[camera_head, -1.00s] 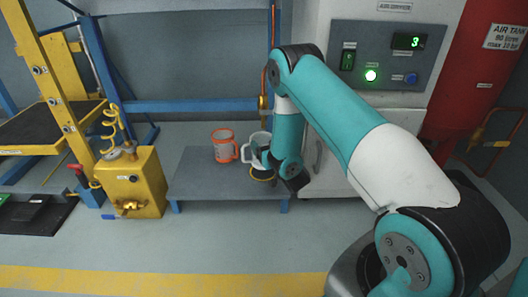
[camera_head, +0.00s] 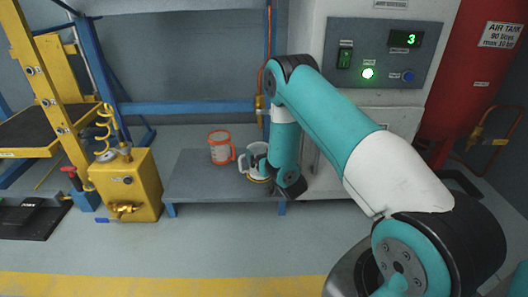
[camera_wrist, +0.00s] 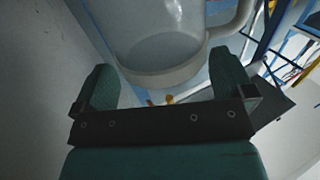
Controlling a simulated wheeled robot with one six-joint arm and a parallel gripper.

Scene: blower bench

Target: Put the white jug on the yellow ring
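The white jug (camera_head: 256,168) is upright over the right part of the low grey bench, its handle to the left. The yellow ring (camera_head: 260,181) shows as a thin edge directly below the jug's base; I cannot tell whether they touch. My gripper (camera_head: 265,163) is at the jug's right side, partly hidden by my arm. In the wrist view the jug (camera_wrist: 160,45) sits between the two green fingers of my gripper (camera_wrist: 165,84), which close on its sides.
An orange-rimmed mug (camera_head: 220,150) stands on the bench (camera_head: 200,185) just left of the jug. A yellow box with a valve (camera_head: 130,185) is left of the bench. A grey cabinet with a control panel (camera_head: 385,60) rises close on the right.

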